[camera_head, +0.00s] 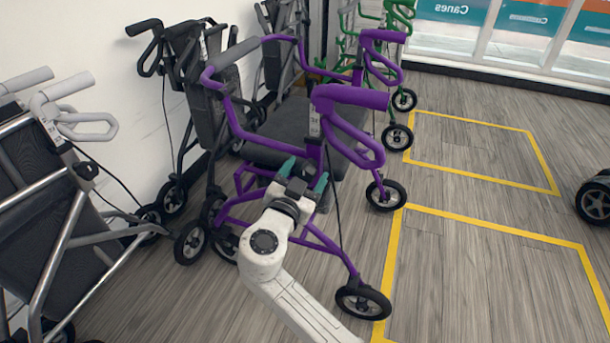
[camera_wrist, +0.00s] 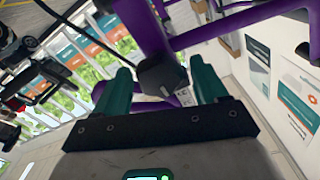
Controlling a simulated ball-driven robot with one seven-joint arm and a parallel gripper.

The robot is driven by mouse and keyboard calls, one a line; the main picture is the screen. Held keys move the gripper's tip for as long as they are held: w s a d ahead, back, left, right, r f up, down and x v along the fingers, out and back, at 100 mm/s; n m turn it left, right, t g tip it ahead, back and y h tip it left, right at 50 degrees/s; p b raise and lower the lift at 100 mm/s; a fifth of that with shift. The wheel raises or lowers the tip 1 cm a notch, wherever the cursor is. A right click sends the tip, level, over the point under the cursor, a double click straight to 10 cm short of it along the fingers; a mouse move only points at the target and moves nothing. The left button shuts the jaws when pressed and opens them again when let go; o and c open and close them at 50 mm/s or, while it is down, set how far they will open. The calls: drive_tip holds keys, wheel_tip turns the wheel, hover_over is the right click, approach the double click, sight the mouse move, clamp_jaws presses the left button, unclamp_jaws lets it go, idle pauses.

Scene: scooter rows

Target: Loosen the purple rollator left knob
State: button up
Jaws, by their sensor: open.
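The purple rollator (camera_head: 352,97) stands in the middle of the head view, with a dark seat and black wheels. Its purple frame also crosses the top of the wrist view (camera_wrist: 240,22). A black faceted knob (camera_wrist: 162,74) sits on the frame in the wrist view. My gripper (camera_head: 304,173) is at the rollator's near-side upright, below the handle. In the wrist view my gripper (camera_wrist: 160,82) has its teal fingers apart, one on each side of the knob. Whether either finger touches it I cannot tell. In the head view the knob is hidden or indistinct near the fingers.
A grey rollator (camera_head: 62,225) stands close at left. A black rollator (camera_head: 182,80) is by the white wall, and a green one (camera_head: 400,15) is at the back. Yellow-outlined floor bays (camera_head: 490,235) at right are clear. A dark wheel (camera_head: 594,200) shows at the right edge.

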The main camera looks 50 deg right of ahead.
drive_tip(key=c, duration=1)
